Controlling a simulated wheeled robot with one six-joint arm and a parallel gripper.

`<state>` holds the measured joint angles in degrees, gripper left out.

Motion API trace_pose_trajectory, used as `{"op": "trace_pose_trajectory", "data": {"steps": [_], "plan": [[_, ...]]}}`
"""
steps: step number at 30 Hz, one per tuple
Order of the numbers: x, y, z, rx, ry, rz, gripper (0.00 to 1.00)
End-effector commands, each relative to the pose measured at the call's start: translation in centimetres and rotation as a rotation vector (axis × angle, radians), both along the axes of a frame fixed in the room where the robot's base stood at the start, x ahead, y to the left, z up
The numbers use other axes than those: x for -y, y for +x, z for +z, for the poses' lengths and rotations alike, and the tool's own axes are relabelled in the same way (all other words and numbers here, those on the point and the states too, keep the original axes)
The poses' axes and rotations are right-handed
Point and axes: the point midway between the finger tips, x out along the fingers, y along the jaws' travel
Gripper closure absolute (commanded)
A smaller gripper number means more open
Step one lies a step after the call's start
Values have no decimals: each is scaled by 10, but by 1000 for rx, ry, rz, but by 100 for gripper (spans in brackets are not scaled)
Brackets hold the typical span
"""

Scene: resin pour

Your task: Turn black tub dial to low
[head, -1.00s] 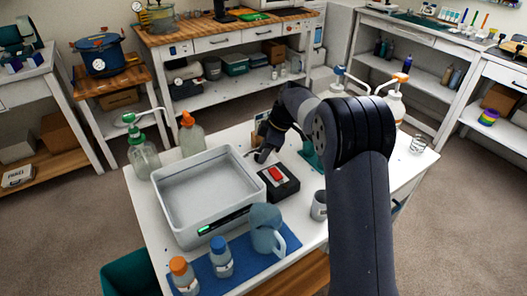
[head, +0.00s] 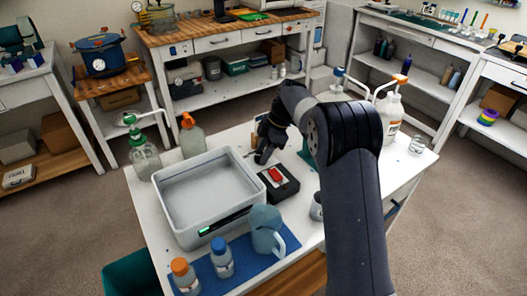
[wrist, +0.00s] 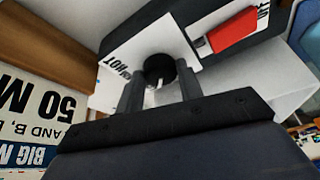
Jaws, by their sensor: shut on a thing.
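The black dial (wrist: 159,67) shows in the wrist view as a round black knob with a light mark on a white plate (wrist: 128,55). The word HOT is printed on the plate. My gripper (wrist: 161,88) is shut on the dial, with one finger on each side of it. In the head view my gripper (head: 262,156) is low at the back of the white table, beside a black box (head: 287,190) with a red switch (head: 274,174). The dial is hidden there. Its pointer direction is too small to read surely.
A white tub (head: 165,222) stands left of the black box. A jug (head: 266,236) and bottles (head: 221,258) stand on a blue mat (head: 242,268) in front. A grey mug (head: 316,206) stands close under my arm.

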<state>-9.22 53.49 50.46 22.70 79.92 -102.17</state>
Motion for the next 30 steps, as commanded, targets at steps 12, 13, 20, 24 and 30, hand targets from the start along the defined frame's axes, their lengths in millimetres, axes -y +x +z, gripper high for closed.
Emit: {"op": "trace_pose_trajectory", "data": {"steps": [12, 13, 20, 24, 30], "plan": [[0, 0, 0, -1, -1, -1, 43], [0, 0, 0, 0, -1, -1, 43], [3, 1, 6, 2, -1, -2, 43], [11, 4, 26, 4, 0, -2, 43], [26, 8, 65, 3, 0, -2, 43]]}}
